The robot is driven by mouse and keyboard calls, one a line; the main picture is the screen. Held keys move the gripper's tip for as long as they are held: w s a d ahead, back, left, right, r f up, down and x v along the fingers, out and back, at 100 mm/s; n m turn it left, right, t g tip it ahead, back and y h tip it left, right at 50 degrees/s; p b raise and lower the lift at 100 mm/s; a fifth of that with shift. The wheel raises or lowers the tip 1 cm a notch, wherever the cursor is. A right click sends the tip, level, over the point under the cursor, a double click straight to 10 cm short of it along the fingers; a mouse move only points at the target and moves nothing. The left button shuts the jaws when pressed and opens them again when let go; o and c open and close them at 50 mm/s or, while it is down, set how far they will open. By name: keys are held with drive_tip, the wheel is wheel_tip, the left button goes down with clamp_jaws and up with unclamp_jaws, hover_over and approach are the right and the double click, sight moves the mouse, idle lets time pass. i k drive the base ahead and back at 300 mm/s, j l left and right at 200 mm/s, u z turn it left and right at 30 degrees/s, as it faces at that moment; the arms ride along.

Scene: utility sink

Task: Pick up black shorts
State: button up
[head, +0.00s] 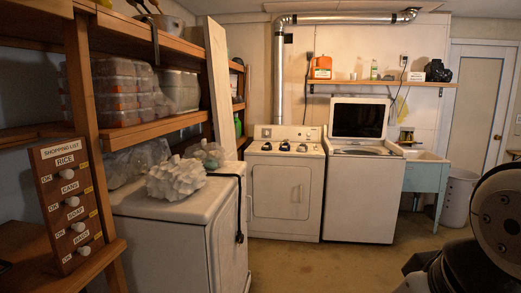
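A small dark, lumpy item (437,71) sits at the right end of the wall shelf above the utility sink. It may be the black shorts, but it is too small to tell. No other thing that I can clearly recognise as black shorts shows in the head view. Part of my arm shows at the lower right edge. My gripper is not in view.
A white dryer (287,190) and a washer (363,198) with its lid raised stand at the back wall. A blue-green utility sink (424,178) is right of them. A white chest appliance (183,235) stands at left. The floor (330,265) between is clear.

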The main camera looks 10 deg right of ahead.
sight(267, 147)
drive_tip(key=i+l+z, duration=0.1)
drive_tip(key=i+z, duration=0.3)
drive_tip(key=i, duration=0.7)
drive_tip(key=i+z, duration=0.25)
drive_tip(key=i, duration=1.6)
drive_tip(key=i+u, duration=0.2)
drive_tip(key=i, duration=0.65)
drive_tip(key=i+l+u, duration=0.25)
drive_tip(key=i, duration=0.6)
drive_tip(key=i+u, duration=0.5)
drive_tip(key=i+l+u, duration=0.1)
drive_tip(key=i+u, duration=0.35)
drive_tip(key=i+l+u, duration=0.3)
drive_tip(key=u, duration=0.2)
drive_tip(key=i, duration=0.1)
